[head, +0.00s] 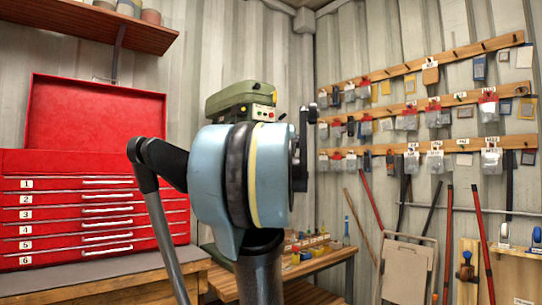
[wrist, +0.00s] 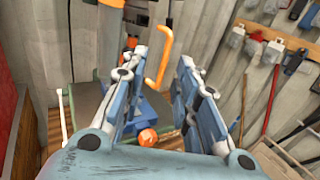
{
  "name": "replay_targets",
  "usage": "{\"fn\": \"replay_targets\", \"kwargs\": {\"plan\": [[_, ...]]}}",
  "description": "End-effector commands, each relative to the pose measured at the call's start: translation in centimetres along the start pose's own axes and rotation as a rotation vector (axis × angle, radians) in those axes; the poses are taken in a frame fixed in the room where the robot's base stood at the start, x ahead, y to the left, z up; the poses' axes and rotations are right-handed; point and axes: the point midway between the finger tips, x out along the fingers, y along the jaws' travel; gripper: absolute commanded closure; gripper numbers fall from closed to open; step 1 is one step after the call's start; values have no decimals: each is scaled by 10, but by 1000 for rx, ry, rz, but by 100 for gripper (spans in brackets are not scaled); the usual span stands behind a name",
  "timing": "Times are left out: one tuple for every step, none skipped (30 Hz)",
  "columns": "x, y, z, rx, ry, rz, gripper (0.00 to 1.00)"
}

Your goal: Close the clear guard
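My gripper (wrist: 162,58) is open in the wrist view, with its two blue-grey fingers wide apart and nothing held between them. A bent orange bar (wrist: 160,62) shows between and beyond the fingertips, apart from them as far as I can tell. I cannot make out a clear panel for certain, nor whether the orange bar belongs to the guard. In the head view the green machine head (head: 240,97), with a small button panel, stands behind my arm. My arm hides its lower part, and my gripper is not clearly visible there.
A blue part with an orange knob (wrist: 148,137) sits below the fingers in the wrist view. A red tool chest (head: 80,200) with its lid up stands at left. A wooden bench (head: 310,265) is behind my arm. Pegboard rails (head: 450,98) hang at right.

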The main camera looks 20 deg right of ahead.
Motion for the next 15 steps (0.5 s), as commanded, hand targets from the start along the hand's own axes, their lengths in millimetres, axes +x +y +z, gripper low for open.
{"fn": "replay_targets", "kwargs": {"plan": [[-8, 0, 0, 0, 0, -2, 72], [-13, 0, 0, 0, 0, -2, 72], [-19, 0, 0, 0, 0, -2, 72], [-23, 0, -1, 0, 0, -2, 72], [-28, -1, 0, 0, 0, -2, 72], [-34, -1, -1, 0, 0, -2, 72], [-38, 0, -1, 0, 0, -2, 72], [-42, 0, 0, 0, 0, -2, 72], [-47, 0, -1, 0, 0, -3, 72], [-51, 0, -1, 0, 0, -2, 72], [-55, -1, -1, 0, 0, -3, 72], [-59, -1, -1, 0, 0, -3, 72], [-62, -1, -1, 0, 0, -3, 72], [-65, -1, -1, 0, 1, -3, 72], [-69, -1, -1, 0, 1, -3, 72]]}}
